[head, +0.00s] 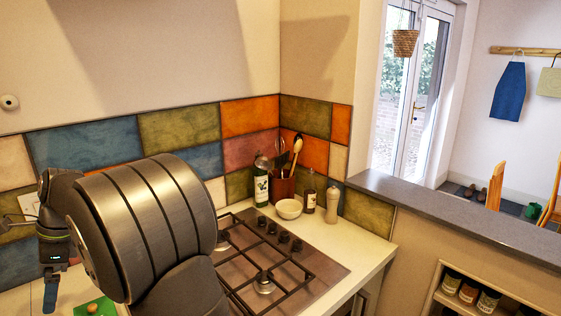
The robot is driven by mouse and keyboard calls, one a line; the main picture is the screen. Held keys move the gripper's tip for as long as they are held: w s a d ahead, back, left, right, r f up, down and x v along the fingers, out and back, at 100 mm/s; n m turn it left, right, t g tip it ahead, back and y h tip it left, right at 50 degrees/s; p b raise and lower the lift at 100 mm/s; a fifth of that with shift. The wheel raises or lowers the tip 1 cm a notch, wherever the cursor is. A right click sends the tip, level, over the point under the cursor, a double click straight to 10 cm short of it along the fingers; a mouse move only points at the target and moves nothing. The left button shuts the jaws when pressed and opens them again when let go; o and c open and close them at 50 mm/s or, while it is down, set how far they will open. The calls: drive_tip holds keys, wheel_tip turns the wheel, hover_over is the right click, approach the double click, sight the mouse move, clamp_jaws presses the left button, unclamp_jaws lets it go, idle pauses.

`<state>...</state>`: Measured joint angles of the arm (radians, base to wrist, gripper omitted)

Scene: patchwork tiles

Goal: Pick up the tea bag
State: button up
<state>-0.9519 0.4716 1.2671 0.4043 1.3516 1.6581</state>
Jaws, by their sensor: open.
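I cannot make out a tea bag for sure. A small green item (95,307) with a brownish spot on it lies on the counter at the bottom left, cut by the frame edge; I cannot tell whether it is the tea bag. My gripper (50,293) hangs at the far left, open and pointing down over the counter, left of the green item. No object shows in it. My own arm covers much of the counter behind and right of it.
A gas hob (265,268) fills the counter's middle. Behind it stand a green bottle (261,188), a utensil pot (283,187), a white bowl (289,208), a dark bottle (310,197) and a pale mill (333,205). The tiled wall (180,128) bounds the back.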

drive_tip(key=shift+c, duration=0.2)
drive_tip(key=c, duration=1.3)
drive_tip(key=s+a+r+n+t+h, duration=0.1)
drive_tip(key=s+a+n+t+h, duration=0.15)
drive_tip(key=n, duration=1.15)
drive_tip(key=s+a+r+n+t+h, duration=0.1)
drive_tip(key=s+a+r+n, duration=0.15)
drive_tip(key=n, duration=1.15)
drive_tip(key=f, duration=1.2)
drive_tip(key=shift+s+a+f, duration=0.15)
drive_tip(key=shift+a+f, duration=0.05)
drive_tip(key=shift+f, duration=0.1)
drive_tip(key=shift+s+a+f, duration=0.1)
drive_tip(key=shift+a+f, duration=0.05)
drive_tip(key=shift+f, duration=2.5)
